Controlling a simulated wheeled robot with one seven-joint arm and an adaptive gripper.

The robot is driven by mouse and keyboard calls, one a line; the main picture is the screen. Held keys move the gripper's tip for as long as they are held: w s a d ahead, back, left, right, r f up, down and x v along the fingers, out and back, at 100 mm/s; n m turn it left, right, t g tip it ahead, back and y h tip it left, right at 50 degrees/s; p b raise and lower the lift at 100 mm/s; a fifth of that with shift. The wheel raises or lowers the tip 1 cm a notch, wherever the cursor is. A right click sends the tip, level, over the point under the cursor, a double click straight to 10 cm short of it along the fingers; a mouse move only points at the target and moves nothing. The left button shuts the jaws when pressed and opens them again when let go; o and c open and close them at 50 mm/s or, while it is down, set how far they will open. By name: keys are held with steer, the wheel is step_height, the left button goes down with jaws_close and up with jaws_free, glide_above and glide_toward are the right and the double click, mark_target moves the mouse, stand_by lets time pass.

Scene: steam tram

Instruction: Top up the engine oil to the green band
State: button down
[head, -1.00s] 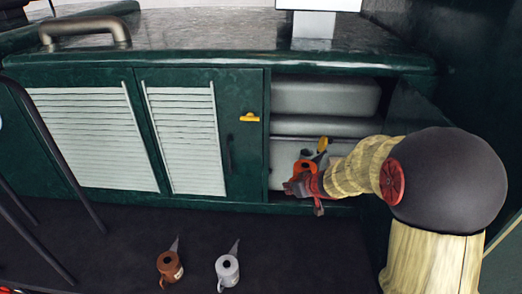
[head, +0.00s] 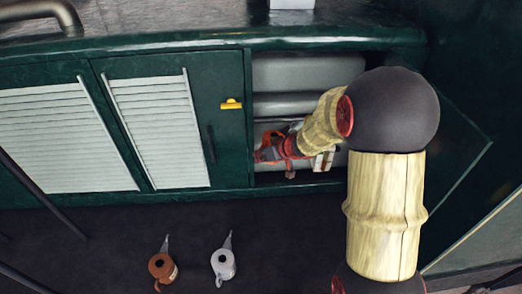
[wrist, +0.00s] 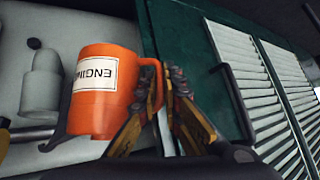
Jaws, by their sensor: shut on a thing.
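In the head view my gripper (head: 275,152) reaches into the open cabinet bay, and only bits of the orange can (head: 270,137) show there. A dark spout-like piece shows beside the can in the wrist view. I cannot see the green band or an oil level.
Grey rounded casings (head: 310,73) fill the bay; a grey fitting (wrist: 40,85) stands left of the can. A copper can (head: 162,267) and a silver-grey can (head: 223,265) stand on the dark floor. A louvred door (head: 155,130) with a yellow latch (head: 231,104) borders the bay.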

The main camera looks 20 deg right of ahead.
steer(key=shift+a+f+y+p, duration=0.1)
steer(key=shift+a+y+p, duration=0.1)
steer(key=shift+y+p, duration=0.1)
steer(key=shift+s+a+r+m+g+y+p, duration=0.1)
steer(key=shift+s+r+m+g+y+p, duration=0.25)
steer(key=shift+p, duration=1.35)
steer(key=shift+w+r+m+y+p, duration=0.1)
steer(key=shift+r+m+y+p, duration=0.5)
steer(key=shift+p, duration=2)
steer(key=shift+r+n, duration=0.35)
steer(key=shift+r, duration=0.1)
steer(key=shift+r+g+p, duration=0.25)
steer(key=shift+r+p, duration=0.5)
steer(key=shift+p, duration=0.65)
